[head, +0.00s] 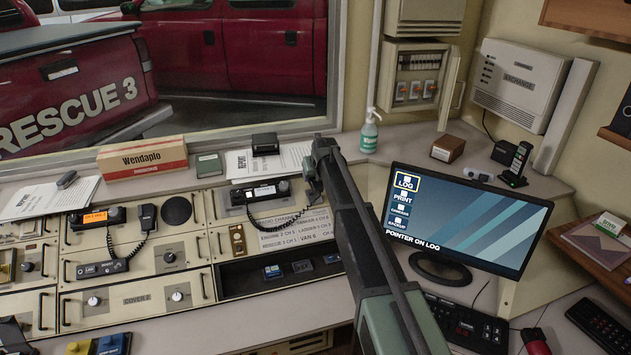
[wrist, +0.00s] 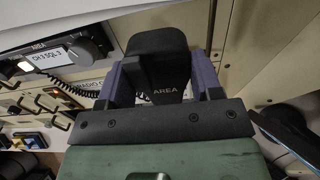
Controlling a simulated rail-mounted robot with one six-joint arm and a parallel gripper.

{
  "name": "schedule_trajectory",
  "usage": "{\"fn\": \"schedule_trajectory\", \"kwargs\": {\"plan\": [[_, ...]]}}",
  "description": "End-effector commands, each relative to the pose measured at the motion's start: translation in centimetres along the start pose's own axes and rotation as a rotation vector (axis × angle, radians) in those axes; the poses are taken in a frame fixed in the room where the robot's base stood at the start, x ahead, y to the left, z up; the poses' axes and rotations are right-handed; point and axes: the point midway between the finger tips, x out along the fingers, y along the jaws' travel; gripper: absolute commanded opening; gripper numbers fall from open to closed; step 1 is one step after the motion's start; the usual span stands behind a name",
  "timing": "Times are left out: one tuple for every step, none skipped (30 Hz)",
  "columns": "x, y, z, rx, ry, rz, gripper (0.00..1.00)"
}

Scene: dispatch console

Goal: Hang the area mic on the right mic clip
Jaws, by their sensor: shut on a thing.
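The area mic (wrist: 158,55) is a dark handset marked AREA, held between the two purple fingers of my gripper (wrist: 160,78) in the wrist view. In the head view my gripper (head: 316,168) is over the back of the console, right of the area radio (head: 262,191). A coiled cord runs from this radio towards the mic, which is mostly hidden there by my gripper. The radio also shows at upper left in the wrist view (wrist: 72,47). I cannot make out the right mic clip in either view.
Another radio (head: 97,218) with its own hanging mic (head: 148,216) stands to the left. A monitor (head: 465,215) stands right of my arm. Papers (head: 285,158), a black box (head: 265,143) and a sanitizer bottle (head: 369,132) are on the rear ledge.

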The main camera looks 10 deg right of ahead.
Motion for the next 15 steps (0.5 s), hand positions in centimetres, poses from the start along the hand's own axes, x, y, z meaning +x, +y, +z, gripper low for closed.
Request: {"fn": "schedule_trajectory", "kwargs": {"plan": [[-0.1,0.0,0.0,0.001,-0.005,-0.001,0.31],[0.0,0.0,0.0,0.001,-0.006,-0.001,0.31],[0.1,0.0,0.0,0.001,-0.005,-0.001,0.31],[0.2,0.0,0.0,0.001,-0.005,-0.001,0.31],[0.3,0.0,0.0,0.000,-0.005,-0.001,0.31],[0.6,0.0,-0.1,0.000,-0.004,-0.001,0.31],[0.8,0.0,-0.1,0.000,-0.004,-0.001,0.31],[1.1,0.0,-0.1,0.000,-0.004,-0.001,0.31],[1.5,0.0,-0.2,-0.001,-0.004,0.000,0.31],[1.9,0.0,-0.2,-0.001,-0.003,0.000,0.31],[2.3,0.0,-0.2,-0.001,-0.003,0.000,0.31],[2.9,0.0,-0.3,-0.001,-0.003,0.000,0.31],[3.4,-0.1,-0.3,-0.001,-0.003,0.000,0.31],[3.8,0.0,-0.3,-0.001,-0.003,0.000,0.31],[4.5,-0.1,-0.4,-0.001,-0.003,0.000,0.31]]}}
